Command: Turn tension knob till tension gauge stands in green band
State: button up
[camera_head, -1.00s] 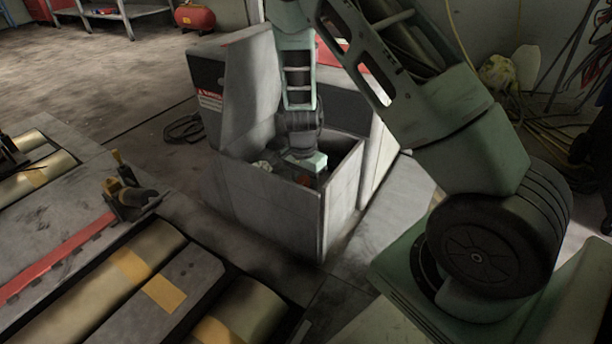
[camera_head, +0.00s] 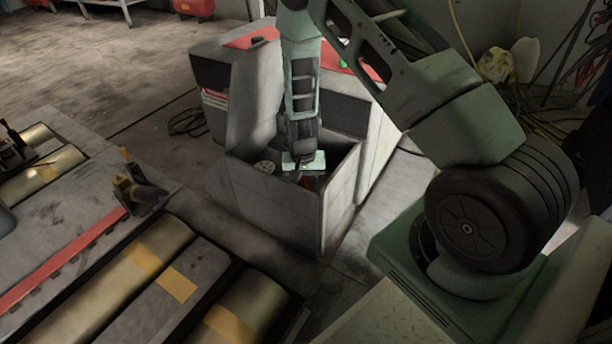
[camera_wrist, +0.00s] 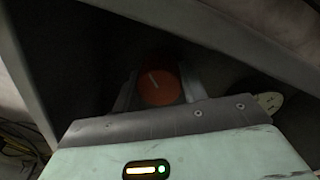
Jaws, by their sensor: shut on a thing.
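The tension knob (camera_wrist: 159,88) is a red-orange round knob with a pale pointer line, seen in the wrist view inside a dark open-topped box. My gripper (camera_wrist: 160,92) is shut on it, one finger on each side. In the head view my gripper (camera_head: 303,168) reaches down into the grey box (camera_head: 270,205), and it mostly hides the knob there. The tension gauge (camera_head: 265,167) seems to be the small pale round dial left of my gripper. Part of a pale dial (camera_wrist: 270,103) shows at the right in the wrist view. The needle and green band are too small to read.
The box walls stand close around my gripper. A grey cabinet (camera_head: 212,100) with a raised panel stands behind it. Rollers with yellow bands (camera_head: 140,262) and a red strip (camera_head: 70,262) lie at the left. A black cable (camera_head: 187,122) lies on the floor.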

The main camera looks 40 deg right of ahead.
aim_at(304, 182)
jog(key=shift+s, duration=0.25)
jog(key=o, duration=0.9)
jog(key=shift+o, duration=0.3)
jog(key=shift+w, duration=0.1)
jog(key=shift+r, duration=0.1)
notch_tip(304, 182, up, 17)
jog(key=p, duration=0.8)
jog(key=shift+a+r+p, duration=0.15)
jog(key=shift+r+p, duration=0.05)
jog(key=shift+p, duration=0.15)
jog(key=shift+w, duration=0.1)
